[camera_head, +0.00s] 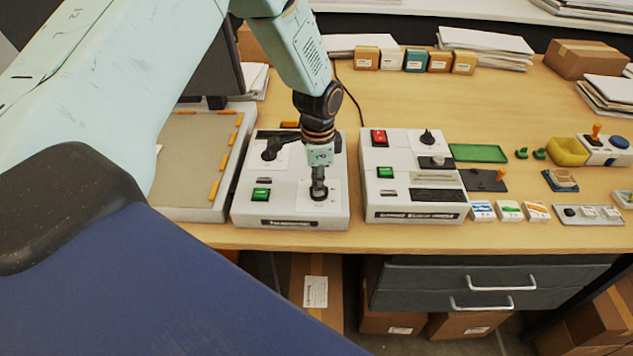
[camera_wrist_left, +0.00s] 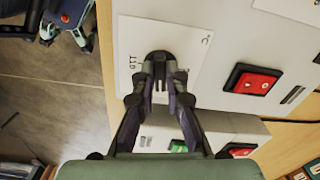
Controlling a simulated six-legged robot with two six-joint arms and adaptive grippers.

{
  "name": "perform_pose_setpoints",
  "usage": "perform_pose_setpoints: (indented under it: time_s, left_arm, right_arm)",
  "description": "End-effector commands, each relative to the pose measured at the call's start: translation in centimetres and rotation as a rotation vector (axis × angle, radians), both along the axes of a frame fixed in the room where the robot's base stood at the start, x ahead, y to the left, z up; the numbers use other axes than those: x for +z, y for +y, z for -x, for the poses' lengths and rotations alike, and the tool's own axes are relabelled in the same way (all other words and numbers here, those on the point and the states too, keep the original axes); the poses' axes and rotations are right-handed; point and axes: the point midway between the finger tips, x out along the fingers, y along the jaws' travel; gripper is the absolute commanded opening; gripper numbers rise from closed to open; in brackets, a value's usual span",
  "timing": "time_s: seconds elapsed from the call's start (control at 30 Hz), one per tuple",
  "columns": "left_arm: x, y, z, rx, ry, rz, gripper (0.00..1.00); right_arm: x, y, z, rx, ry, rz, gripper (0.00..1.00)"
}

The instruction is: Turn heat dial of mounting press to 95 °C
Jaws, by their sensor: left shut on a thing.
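The mounting press appears to be the pale control box (camera_head: 290,212) at the left of the table; its front nameplate is too small to read surely. My left gripper (camera_head: 319,190) points down at its near right corner. In the left wrist view its fingers (camera_wrist_left: 160,85) are shut on a black dial (camera_wrist_left: 158,62). The dial sits on a white scale plate (camera_wrist_left: 198,50) with a mark that looks like 110 and a °C sign. The fingers hide part of the dial, and I cannot tell its exact setting. My right gripper is not in view.
A red rocker switch (camera_wrist_left: 253,80) is on the same box beyond the dial. A green switch (camera_head: 261,194) and a second black knob (camera_head: 271,150) are to its left. A similar control box (camera_head: 410,205) stands close on the right. The table's front edge (camera_head: 290,242) is near.

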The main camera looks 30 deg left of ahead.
Motion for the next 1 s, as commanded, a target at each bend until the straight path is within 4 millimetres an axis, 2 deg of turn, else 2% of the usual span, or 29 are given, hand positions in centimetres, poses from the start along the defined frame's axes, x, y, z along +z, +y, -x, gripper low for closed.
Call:
perform_pose_setpoints:
  time_s: [0.03,0.5,0.73,1.0]
  left_arm:
    - [0.20,-0.05,-0.50,-0.043,-0.016,-0.001,0.00]
    - [0.16,-0.09,-0.43,-0.460,-0.015,-0.002,0.00]
    - [0.12,-0.11,-0.36,-0.601,-0.012,-0.003,0.00]
    - [0.07,-0.13,-0.25,-0.687,-0.010,-0.002,0.00]
  right_arm:
    - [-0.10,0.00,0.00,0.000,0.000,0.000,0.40]
    - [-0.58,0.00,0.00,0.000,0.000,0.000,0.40]
    - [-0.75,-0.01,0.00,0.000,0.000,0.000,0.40]
    - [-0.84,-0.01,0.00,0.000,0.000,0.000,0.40]
